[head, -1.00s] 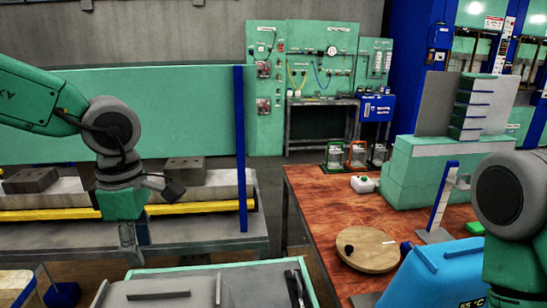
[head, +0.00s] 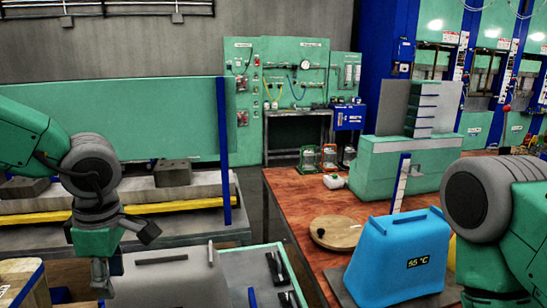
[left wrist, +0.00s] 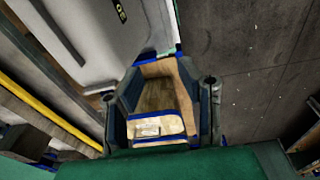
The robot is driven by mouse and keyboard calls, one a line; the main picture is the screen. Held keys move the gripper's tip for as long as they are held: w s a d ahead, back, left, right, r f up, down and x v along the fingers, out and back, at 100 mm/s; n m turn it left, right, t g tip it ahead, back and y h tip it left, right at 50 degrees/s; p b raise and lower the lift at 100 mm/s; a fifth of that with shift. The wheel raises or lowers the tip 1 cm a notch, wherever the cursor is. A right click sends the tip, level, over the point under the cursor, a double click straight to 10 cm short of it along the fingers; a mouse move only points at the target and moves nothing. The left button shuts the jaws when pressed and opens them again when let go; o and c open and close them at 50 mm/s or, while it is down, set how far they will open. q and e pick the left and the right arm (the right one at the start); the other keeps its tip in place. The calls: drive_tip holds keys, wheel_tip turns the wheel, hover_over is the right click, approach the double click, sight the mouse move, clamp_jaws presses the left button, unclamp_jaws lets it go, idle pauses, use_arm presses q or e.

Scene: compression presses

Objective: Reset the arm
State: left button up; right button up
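My left arm comes in from the left in the head view, with its gripper (head: 103,276) hanging down at the lower left. In the left wrist view, the left gripper's two dark fingers stand apart, so it is open. Between them a wooden box (left wrist: 158,97) with blue edges shows below. I see no object held between the fingers. My right arm (head: 480,199) shows at the right edge of the head view. Its gripper is out of view.
A blue box with a "55 °C" display (head: 393,258) stands beside my right arm. A round wooden board (head: 343,235) lies on the reddish wooden table (head: 290,208). A grey-topped machine (head: 165,278) stands right of my left gripper. Presses (head: 488,75) stand at the back right.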

use_arm(q)
drive_tip(key=s+a+f+m+t+y+b, duration=0.1)
drive_tip(key=a+f+m+b, duration=0.15)
drive_tip(key=f, duration=0.65)
drive_tip(key=s+a+f+m+t+y+b, duration=0.1)
drive_tip(key=a+f+m+y+b, duration=0.2)
drive_tip(key=f, duration=0.6)
drive_tip(key=s+a+f+m+t+b, duration=0.15)
drive_tip(key=f+m, duration=0.25)
drive_tip(key=f, duration=0.5)
drive_tip(key=s+d+f+m+g+h+b, duration=0.1)
drive_tip(key=s+d+f+m+h+b, duration=0.1)
drive_tip(key=s+f+m, duration=0.3)
drive_tip(key=s+d+f+m+g+h+b, duration=0.2)
drive_tip(key=s+d+f+m+b, duration=0.3)
drive_tip(key=s+f, duration=0.8)
drive_tip(key=shift+s+m+h, duration=0.35)
drive_tip(key=shift+m+h, duration=0.2)
drive_tip(key=shift+h, duration=0.05)
use_arm(e)
wheel_tip(320, 180, down, 15)
drive_tip(key=shift+w+d+r, duration=0.15)
drive_tip(key=shift+w+d, duration=0.15)
use_arm(q)
drive_tip(key=shift+d, duration=0.15)
